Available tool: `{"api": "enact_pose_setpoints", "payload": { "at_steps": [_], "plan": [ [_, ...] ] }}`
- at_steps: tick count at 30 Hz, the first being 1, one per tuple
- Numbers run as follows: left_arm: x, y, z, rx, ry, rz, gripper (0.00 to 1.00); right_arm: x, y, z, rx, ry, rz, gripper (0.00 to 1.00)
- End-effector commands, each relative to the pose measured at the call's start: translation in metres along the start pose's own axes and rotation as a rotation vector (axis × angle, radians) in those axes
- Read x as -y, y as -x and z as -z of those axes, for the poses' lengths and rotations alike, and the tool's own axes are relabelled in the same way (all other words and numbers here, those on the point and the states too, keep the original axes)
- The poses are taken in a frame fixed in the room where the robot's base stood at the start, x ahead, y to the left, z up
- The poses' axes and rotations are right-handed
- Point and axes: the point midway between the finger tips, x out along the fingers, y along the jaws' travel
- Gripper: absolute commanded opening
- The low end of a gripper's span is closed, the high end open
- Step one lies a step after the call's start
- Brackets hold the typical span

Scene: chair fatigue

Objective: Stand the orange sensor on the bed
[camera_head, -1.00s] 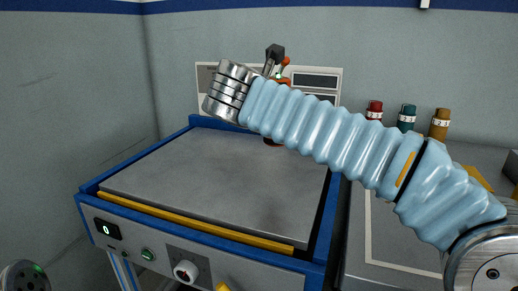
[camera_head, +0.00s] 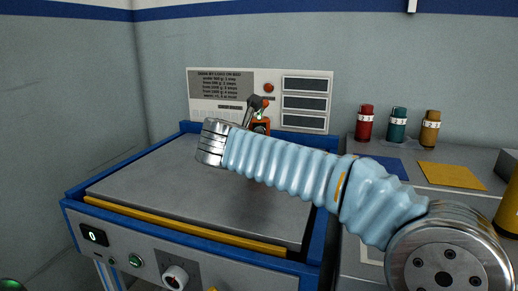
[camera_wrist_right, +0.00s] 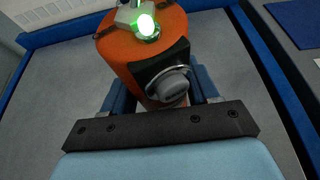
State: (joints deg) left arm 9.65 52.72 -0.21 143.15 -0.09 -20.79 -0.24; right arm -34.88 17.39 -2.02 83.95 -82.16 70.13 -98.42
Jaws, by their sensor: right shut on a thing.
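The orange sensor (camera_wrist_right: 145,45) has a lit green lamp on its top end and a dark front with a grey knob. My right gripper (camera_wrist_right: 160,92) is shut around it, with blue fingers on both sides. In the head view the sensor (camera_head: 261,125) shows above the bed's back right part, partly hidden behind my right arm. The bed (camera_head: 160,185) is a flat grey plate in a blue frame. The arm hides the sensor's lower end, so I cannot tell whether it touches the plate. My left gripper is not in view.
The front panel has a display (camera_head: 93,235) reading 0 and a knob (camera_head: 174,277). A sign board (camera_head: 235,95) stands behind the bed. Red (camera_head: 365,123), teal (camera_head: 397,125) and yellow (camera_head: 430,129) cylinders stand on the right bench, near blue and yellow mats (camera_head: 452,176). The plate's left side is clear.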

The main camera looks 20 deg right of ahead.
Motion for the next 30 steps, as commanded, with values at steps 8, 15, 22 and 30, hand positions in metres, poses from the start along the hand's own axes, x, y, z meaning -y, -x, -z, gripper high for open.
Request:
{"api": "enact_pose_setpoints", "payload": {
  "at_steps": [8,15,22,30],
  "plan": [
    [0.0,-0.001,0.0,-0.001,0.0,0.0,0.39,0.0,-0.001,0.002,0.0,0.001,0.0,0.85],
    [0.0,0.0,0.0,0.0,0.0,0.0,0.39,0.0,-0.001,0.002,0.0,0.0,0.0,0.85],
    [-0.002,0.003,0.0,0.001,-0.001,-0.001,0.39,0.0,0.025,-0.002,0.001,0.001,-0.002,0.85],
    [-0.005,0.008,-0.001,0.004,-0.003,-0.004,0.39,-0.001,0.088,-0.002,0.001,0.001,-0.004,0.85]
  ]
}}
